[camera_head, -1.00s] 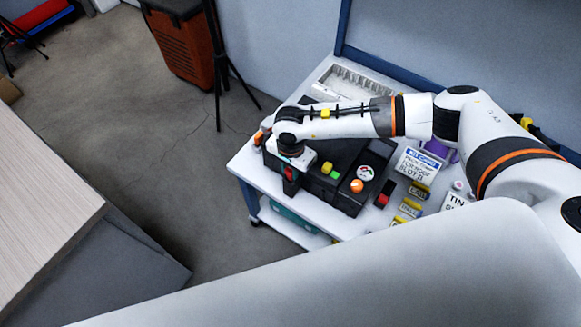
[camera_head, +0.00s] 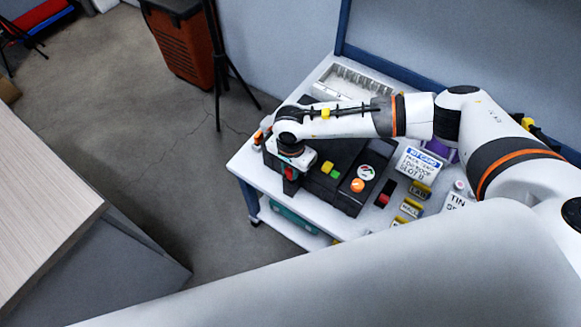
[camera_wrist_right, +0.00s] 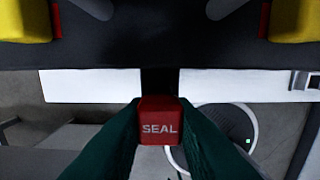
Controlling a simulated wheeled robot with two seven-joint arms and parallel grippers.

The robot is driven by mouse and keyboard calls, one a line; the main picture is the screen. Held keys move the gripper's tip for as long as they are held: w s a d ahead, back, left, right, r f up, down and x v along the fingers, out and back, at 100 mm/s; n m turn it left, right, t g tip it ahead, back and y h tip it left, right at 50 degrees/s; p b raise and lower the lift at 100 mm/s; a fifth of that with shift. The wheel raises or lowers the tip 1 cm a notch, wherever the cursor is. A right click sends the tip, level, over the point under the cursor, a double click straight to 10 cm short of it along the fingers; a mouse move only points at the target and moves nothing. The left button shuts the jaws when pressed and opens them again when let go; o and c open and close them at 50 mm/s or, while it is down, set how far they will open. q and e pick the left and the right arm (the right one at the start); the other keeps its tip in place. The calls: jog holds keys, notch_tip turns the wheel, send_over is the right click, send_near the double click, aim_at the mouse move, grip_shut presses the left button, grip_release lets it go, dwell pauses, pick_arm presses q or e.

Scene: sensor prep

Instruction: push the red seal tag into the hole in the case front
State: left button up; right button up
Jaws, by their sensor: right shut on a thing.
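The black case (camera_head: 318,187) stands on the white table. My right gripper (camera_head: 290,182) is at the near left part of its front, pointing down. In the right wrist view, its two dark green fingers (camera_wrist_right: 160,125) are shut on the red seal tag (camera_wrist_right: 159,128), marked "SEAL". A dark strip joins the tag's far side to the dark case edge (camera_wrist_right: 160,55) in that picture. I cannot tell whether the tag touches the case. The hole does not show. My left gripper is not in view.
A tripod (camera_head: 218,70) stands on the floor behind.

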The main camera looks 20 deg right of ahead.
jog(key=shift+f+b, duration=1)
jog(key=shift+b, duration=0.75)
dwell(3.3)
jog(key=o, duration=1.2)
jog(key=shift+o, duration=0.2)
jog(key=shift+r, duration=0.1)
jog(key=shift+r+p, duration=2.1)
jog(key=shift+r, duration=1.4)
